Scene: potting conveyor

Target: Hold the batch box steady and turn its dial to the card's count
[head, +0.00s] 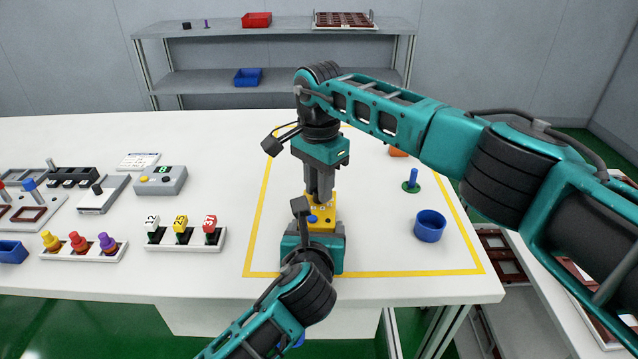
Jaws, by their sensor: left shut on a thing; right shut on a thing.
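The yellow batch box (327,212) stands on the white table inside the yellow outline, with a small blue part on its near side. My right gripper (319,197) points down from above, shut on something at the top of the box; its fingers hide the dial. My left gripper (311,230) is at the near side of the box and shut on it, hiding the lower part. A small white card (139,160) lies at the back left, its print too small to read.
A blue cup (430,226) and a blue peg on a green base (411,182) stand right of the box. To the left are a rack of numbered tags (186,240), a rack of coloured knobs (83,250) and a grey box with a green display (161,180).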

